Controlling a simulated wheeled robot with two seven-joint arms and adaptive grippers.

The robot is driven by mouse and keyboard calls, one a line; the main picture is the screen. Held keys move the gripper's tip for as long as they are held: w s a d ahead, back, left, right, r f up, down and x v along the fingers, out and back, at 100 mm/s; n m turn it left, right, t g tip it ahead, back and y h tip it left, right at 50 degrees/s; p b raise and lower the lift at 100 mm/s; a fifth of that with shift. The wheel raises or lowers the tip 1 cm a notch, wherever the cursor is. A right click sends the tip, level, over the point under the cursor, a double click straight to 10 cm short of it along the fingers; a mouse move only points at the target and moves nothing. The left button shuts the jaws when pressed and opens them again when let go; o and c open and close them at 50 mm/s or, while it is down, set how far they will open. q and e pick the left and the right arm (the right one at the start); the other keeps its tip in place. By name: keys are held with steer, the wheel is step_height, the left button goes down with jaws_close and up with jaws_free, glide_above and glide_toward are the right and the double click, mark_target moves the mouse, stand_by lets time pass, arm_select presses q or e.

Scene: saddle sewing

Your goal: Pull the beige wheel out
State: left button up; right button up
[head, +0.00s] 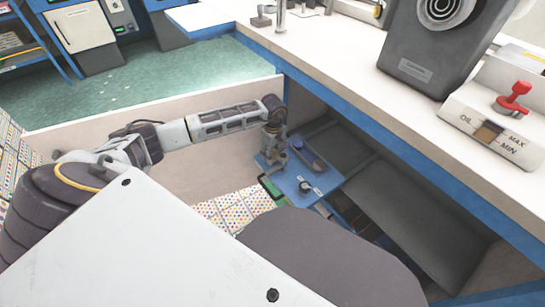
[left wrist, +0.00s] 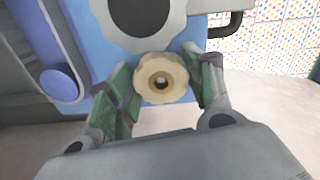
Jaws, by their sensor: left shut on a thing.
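The beige wheel (left wrist: 162,66), a small scalloped knob with a dark hole in its middle, shows in the left wrist view against the blue panel (left wrist: 88,75). My left gripper (left wrist: 163,84) is shut on it, with one green-padded finger at each side. In the head view my left gripper (head: 275,150) is at the left part of the blue panel (head: 325,181) under the table, and the wheel is hidden there. I cannot tell how far the wheel stands out from the panel. My right gripper is not in view.
A large grey disc with a dark centre (left wrist: 138,15) sits just above the wheel. A blue-grey elongated part (head: 310,155) and a small dark knob (head: 304,187) are on the panel. The tabletop (head: 340,55) overhangs to the right, above a dark grey plate (head: 415,215).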

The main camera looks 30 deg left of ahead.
arm_select(q)
steer(key=shift+r+p, duration=0.95)
steer(key=shift+r, duration=0.55)
stand_by(0.5)
steer(key=shift+r+p, duration=1.2)
steer(key=shift+r, duration=0.7)
